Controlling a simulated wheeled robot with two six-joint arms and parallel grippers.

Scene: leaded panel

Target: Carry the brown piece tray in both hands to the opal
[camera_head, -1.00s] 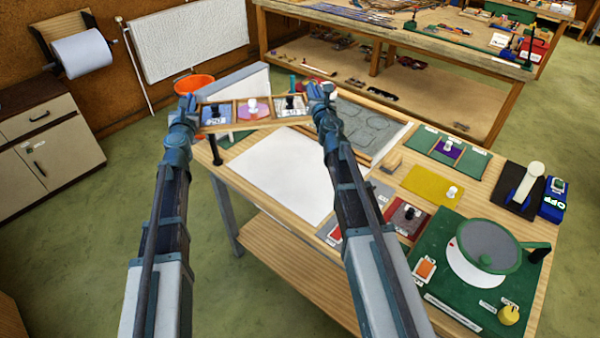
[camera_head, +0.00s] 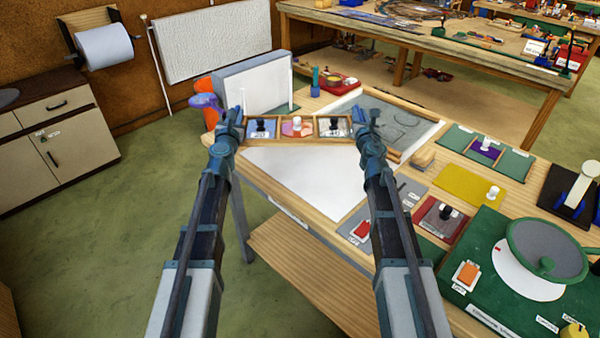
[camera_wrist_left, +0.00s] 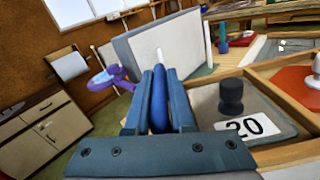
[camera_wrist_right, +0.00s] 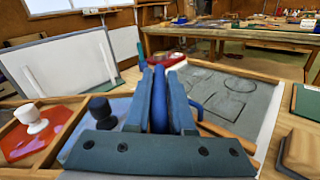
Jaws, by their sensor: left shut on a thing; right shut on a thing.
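The brown piece tray (camera_head: 297,142) is a narrow wooden frame with three compartments. It hangs level over the back left part of the bench. My left gripper (camera_head: 234,118) is shut at the tray's left end, on a blue handle (camera_wrist_left: 159,98). My right gripper (camera_head: 364,122) is shut at its right end, on another blue handle (camera_wrist_right: 158,98). I cannot tell which thing is the opal.
A white sheet (camera_head: 310,180) lies on the bench below the tray. A framed drawing board (camera_head: 400,125), a wooden block (camera_head: 424,157) and a green turntable base (camera_head: 495,300) stand right.

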